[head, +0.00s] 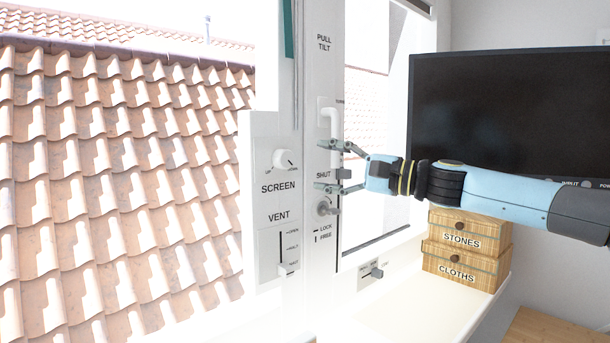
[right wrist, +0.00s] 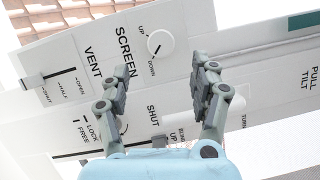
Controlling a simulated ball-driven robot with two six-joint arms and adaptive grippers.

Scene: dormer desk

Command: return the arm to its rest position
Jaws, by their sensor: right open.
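My right arm (head: 505,195) reaches in from the right, in front of the monitor. My right gripper (head: 328,167) is open, its two fingers pointing left at the window frame's control post. In the head view the fingers are beside the white handle (head: 334,128) and the lock knob (head: 325,207). In the right wrist view the open gripper (right wrist: 163,85) has nothing between its fingers, and the panel lies beyond them. I cannot tell whether a fingertip touches the post. My left gripper is not in view.
The SCREEN knob (head: 284,159) and VENT slider (head: 286,269) are on the panel left of the gripper. A black monitor (head: 500,110) stands behind my arm. Wicker boxes labelled STONES (head: 462,228) and CLOTHS (head: 456,264) are stacked below it. The white sill (head: 410,310) looks clear.

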